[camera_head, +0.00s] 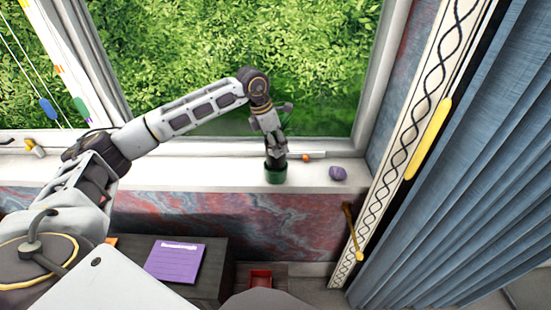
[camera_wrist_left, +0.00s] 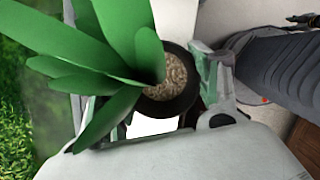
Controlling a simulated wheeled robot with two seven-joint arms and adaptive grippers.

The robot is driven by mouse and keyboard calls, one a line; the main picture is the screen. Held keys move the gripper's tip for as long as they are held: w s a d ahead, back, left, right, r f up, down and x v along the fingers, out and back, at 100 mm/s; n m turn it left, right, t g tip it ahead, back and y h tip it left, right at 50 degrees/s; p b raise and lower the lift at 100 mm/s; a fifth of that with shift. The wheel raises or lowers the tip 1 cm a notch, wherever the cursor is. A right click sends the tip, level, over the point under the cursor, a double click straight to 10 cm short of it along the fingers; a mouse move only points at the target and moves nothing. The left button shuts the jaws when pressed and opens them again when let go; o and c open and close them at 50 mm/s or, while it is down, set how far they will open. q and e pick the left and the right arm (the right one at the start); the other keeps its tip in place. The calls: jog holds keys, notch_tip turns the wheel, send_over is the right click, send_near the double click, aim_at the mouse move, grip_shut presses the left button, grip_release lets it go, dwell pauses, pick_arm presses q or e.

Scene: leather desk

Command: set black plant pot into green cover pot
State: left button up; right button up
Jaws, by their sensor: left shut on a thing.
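The green cover pot (camera_head: 276,176) stands on the white windowsill below my left gripper (camera_head: 275,152). In the left wrist view, my left gripper (camera_wrist_left: 160,88) is shut on the black plant pot (camera_wrist_left: 180,106). The pot holds brown granules and a plant with long green leaves (camera_wrist_left: 95,60). In the head view the gripper is right over the cover pot's mouth, and the black pot is hard to make out against the dark fingers. I cannot tell how far it sits inside the cover pot. My right gripper is not in view.
A purple stone-like object (camera_head: 338,173) and a small orange item (camera_head: 306,158) lie on the sill (camera_head: 220,174) near the cover pot. A small yellow object (camera_head: 36,148) is at the far left. A blue curtain (camera_head: 470,170) hangs at right. A purple notepad (camera_head: 175,262) lies below.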

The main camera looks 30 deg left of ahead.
pick_arm(q)
jog(key=shift+f, duration=1.1)
jog(key=shift+f+p, duration=0.3)
jog(key=shift+f, duration=1.55)
jog(key=shift+f, duration=0.1)
jog(key=o, duration=1.6)
jog(key=b+v, duration=0.1)
jog(key=v, duration=1.1)
